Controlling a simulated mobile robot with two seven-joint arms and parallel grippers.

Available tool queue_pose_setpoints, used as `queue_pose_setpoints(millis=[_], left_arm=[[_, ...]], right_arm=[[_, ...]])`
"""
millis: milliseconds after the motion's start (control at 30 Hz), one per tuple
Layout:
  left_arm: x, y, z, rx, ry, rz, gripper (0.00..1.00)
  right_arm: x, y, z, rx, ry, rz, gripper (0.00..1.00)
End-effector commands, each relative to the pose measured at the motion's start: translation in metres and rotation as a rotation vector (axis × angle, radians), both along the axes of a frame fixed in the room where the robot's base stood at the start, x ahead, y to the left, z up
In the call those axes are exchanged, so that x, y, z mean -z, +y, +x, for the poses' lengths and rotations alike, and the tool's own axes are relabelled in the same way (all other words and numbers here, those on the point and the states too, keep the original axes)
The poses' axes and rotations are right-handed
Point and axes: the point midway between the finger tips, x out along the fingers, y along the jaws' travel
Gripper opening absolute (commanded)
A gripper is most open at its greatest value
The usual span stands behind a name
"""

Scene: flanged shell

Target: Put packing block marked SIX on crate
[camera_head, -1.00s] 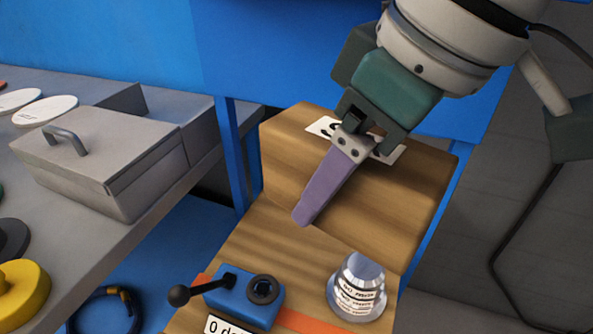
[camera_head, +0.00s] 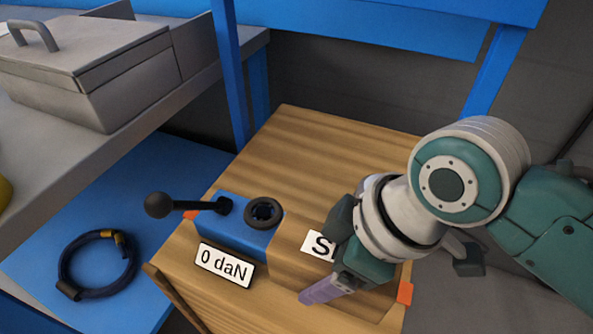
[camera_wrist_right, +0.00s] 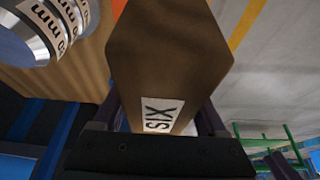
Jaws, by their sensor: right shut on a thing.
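The packing block marked SIX (camera_wrist_right: 170,55) fills the middle of the right wrist view as a brown wooden shape with a white SIX label near the gripper. In the head view, part of its label, reading SI (camera_head: 317,243), shows beside my right gripper (camera_head: 328,288), which hides much of the block. My right gripper is shut on the block; one purple finger shows. The wooden crate (camera_head: 325,150) lies below and behind it, its rear top bare. I cannot tell whether the block touches the crate. My left gripper is out of view.
A blue tensioner (camera_head: 235,222) with a black lever and a 0 daN sign stands left of the block. Orange strap ends (camera_head: 405,292) show. Silvery labelled metal (camera_wrist_right: 40,30) is beside the block in the wrist view. A grey lidded box (camera_head: 100,65) stands left; a coiled cable (camera_head: 98,265) lies below.

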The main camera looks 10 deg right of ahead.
Motion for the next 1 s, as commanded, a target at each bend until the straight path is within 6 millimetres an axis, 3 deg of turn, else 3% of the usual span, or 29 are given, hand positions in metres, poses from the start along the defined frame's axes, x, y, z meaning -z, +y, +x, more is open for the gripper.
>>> queue_pose_setpoints(millis=[33, 233, 500, 967, 1000], left_arm=[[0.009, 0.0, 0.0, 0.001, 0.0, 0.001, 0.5], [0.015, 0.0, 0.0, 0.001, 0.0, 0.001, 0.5], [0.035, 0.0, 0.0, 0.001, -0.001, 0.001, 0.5], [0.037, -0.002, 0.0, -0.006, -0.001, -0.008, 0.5], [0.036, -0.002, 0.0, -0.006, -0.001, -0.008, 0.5]], right_arm=[[0.014, 0.001, 0.0, 0.001, -0.001, 0.002, 0.0], [0.03, 0.0, 0.001, 0.0, -0.002, 0.001, 0.0], [0.069, 0.001, 0.001, 0.001, -0.002, 0.001, 0.0], [0.074, 0.0, 0.001, 0.0, -0.002, 0.001, 0.0], [0.073, 0.0, 0.0, 0.0, -0.001, 0.0, 0.79]])
